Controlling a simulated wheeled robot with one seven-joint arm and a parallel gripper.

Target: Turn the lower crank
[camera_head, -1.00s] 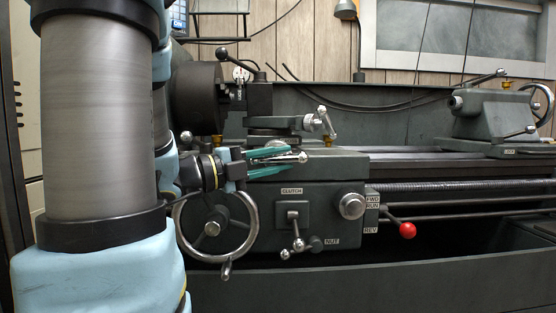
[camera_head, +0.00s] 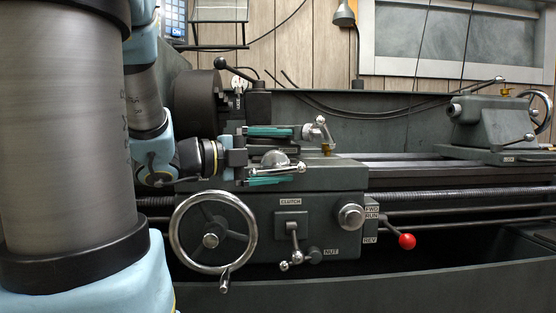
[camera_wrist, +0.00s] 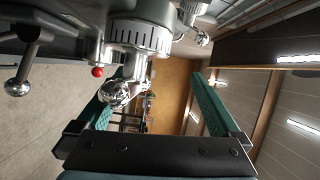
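Two cranks with metal ball handles sit on the lathe carriage. The upper crank (camera_head: 318,131) is on the top slide. The lower crank (camera_head: 275,160) is below and left of it, its bar pointing right to a ball end. My gripper (camera_head: 290,156) is open, one teal finger above the lower crank and one below it. In the wrist view a shiny ball (camera_wrist: 114,93) lies between the finger lines, close to the left finger of my gripper (camera_wrist: 160,78). I cannot tell whether a finger touches it.
The large handwheel (camera_head: 212,232) is below my gripper. The clutch lever (camera_head: 294,243) and red-knobbed lever (camera_head: 406,241) project from the apron. The chuck (camera_head: 198,103) is up and left, and the tailstock (camera_head: 483,120) far right.

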